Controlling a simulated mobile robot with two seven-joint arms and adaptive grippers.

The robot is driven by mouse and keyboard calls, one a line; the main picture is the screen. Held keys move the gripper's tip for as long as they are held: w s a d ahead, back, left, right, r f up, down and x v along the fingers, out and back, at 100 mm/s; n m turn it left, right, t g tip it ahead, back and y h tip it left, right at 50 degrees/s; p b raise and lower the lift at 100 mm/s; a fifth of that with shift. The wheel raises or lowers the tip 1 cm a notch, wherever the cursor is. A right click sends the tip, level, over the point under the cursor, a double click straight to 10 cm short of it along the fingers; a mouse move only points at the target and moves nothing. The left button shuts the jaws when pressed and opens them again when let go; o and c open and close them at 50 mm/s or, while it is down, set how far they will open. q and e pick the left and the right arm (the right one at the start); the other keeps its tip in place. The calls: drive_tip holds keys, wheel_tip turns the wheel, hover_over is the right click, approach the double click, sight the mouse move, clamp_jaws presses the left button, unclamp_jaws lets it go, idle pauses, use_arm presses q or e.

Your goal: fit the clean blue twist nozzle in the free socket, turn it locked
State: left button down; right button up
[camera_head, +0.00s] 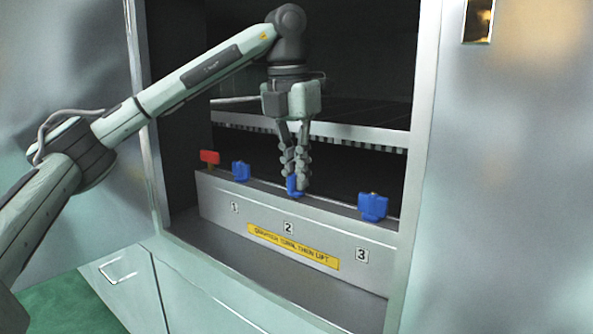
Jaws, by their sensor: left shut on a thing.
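My left gripper (295,172) points straight down and is shut on a blue twist nozzle (293,186) at the position labelled 2 on the grey manifold (213,194). The fingers cover part of this nozzle. I cannot tell whether it is seated in the socket or just above it, nor how far it is turned. Another blue nozzle (240,171) stands at position 1, and a third blue nozzle (373,206) at position 3. My right gripper is not in view.
A red handle (209,157) stands at the manifold's left end. A yellow label (293,246) is on its front. The cabinet's side frames (420,150) bound the opening, and a metal rail (350,131) runs behind. The ledge (230,250) in front is clear.

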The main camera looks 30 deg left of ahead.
sight(293, 175)
use_arm(q)
drive_tip(key=shift+f, duration=0.25)
drive_tip(key=c, duration=1.6)
unclamp_jaws()
drive_tip(key=shift+s+r, duration=0.15)
drive_tip(key=shift+r, duration=1.1)
drive_tip(key=shift+s+r, duration=0.2)
drive_tip(key=shift+r, duration=1.05)
drive_tip(key=shift+s+r, duration=0.15)
drive_tip(key=shift+r, duration=1.1)
